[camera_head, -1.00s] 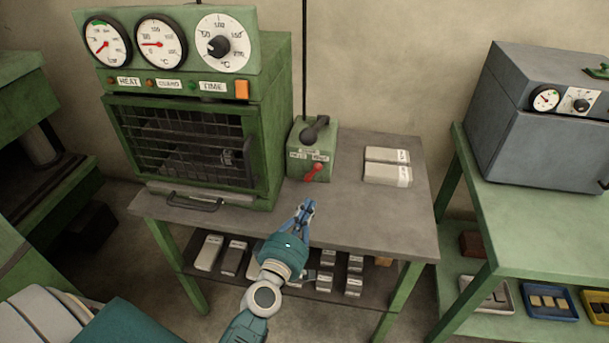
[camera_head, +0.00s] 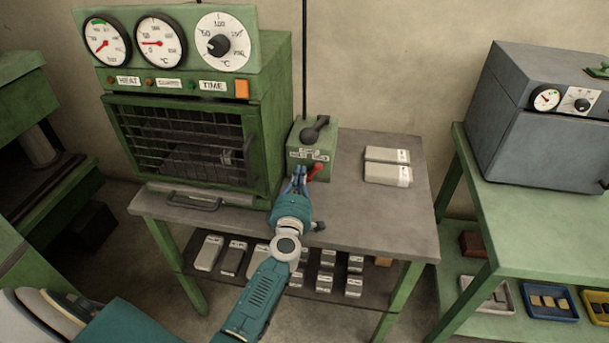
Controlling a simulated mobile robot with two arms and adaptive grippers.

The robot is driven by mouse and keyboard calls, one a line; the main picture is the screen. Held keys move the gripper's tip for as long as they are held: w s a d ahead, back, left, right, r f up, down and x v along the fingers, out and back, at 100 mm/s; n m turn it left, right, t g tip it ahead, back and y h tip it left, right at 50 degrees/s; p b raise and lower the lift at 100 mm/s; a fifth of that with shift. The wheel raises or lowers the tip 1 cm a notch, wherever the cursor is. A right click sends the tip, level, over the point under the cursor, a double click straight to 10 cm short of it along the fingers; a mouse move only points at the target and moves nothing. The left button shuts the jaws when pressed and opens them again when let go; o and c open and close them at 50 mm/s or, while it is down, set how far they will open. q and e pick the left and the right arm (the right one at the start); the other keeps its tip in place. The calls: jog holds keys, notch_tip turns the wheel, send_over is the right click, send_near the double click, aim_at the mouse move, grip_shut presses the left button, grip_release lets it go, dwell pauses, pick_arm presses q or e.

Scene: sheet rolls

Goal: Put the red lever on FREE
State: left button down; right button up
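The red lever (camera_head: 316,171) is on the front of a small green box (camera_head: 325,146) beside the oven, its knob tilted up to the right. The white labels (camera_head: 307,154) above it are too small to read surely. My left gripper (camera_head: 298,177) has blue fingers just left of the lever, close to its lower end. I cannot tell whether they touch it or how far they are apart. The fingers and wrist hide the lower part of the box front. My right gripper is not in view.
The green oven (camera_head: 268,120) with dials and a barred door stands close on the left, its handle (camera_head: 193,204) low in front. A black knob lever (camera_head: 316,128) tops the box. Pale packets (camera_head: 388,174) lie on the grey table (camera_head: 385,225) to the right, with bare tabletop around.

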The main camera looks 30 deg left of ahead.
pick_arm(q)
jog(key=shift+w+d, duration=0.35)
jog(key=shift+d, duration=0.3)
jog(key=shift+w+d+m, duration=0.25)
jog(key=shift+d+m, duration=0.35)
jog(key=shift+m, duration=0.2)
